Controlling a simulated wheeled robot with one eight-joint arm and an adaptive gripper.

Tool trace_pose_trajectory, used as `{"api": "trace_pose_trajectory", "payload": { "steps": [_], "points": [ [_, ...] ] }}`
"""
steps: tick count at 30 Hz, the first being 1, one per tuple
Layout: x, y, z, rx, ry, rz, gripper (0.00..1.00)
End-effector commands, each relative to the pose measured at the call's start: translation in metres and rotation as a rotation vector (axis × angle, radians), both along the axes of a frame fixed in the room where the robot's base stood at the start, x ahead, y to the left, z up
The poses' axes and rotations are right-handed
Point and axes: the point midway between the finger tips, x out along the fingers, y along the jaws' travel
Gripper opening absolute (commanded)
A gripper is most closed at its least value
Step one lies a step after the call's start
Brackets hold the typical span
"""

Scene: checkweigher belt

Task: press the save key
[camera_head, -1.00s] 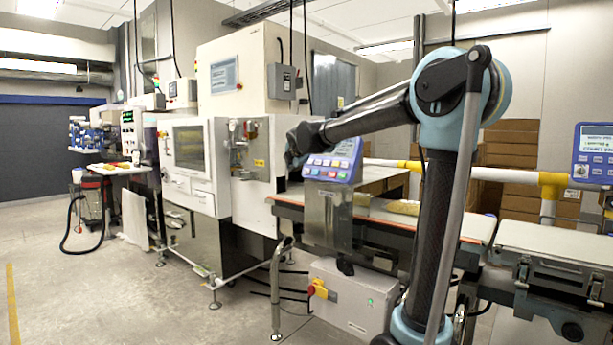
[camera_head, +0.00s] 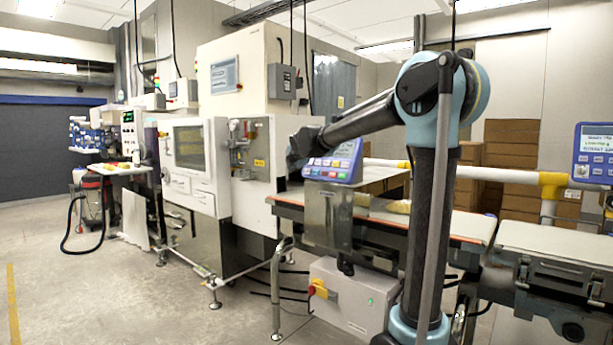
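A blue control panel (camera_head: 334,163) with rows of small coloured keys stands over the belt, mounted on a shiny metal box. The save key cannot be picked out; the key labels are too small to read. My gripper (camera_head: 293,160) is at the left edge of the panel, at the end of my dark forearm. It is small and dark, and its fingers cannot be made out, nor whether it touches the panel. The forearm covers the upper part of the panel.
A conveyor belt (camera_head: 450,222) runs right from the panel, with a yellowish pack (camera_head: 398,206) on it. A grey box with a red-yellow switch (camera_head: 318,289) sits below. A large white machine (camera_head: 240,120) stands left. A second blue panel (camera_head: 594,154) is at far right.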

Motion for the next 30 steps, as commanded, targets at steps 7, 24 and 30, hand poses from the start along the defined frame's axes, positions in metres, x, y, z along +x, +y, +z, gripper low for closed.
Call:
{"api": "trace_pose_trajectory", "payload": {
  "steps": [7, 24, 30],
  "points": [
    [0.020, -0.016, -0.013, 0.002, 0.001, -0.003, 0.00],
    [0.035, -0.027, -0.022, 0.001, 0.000, 0.000, 0.00],
    [0.034, -0.027, -0.022, 0.001, 0.000, 0.000, 0.00]
  ]
}}
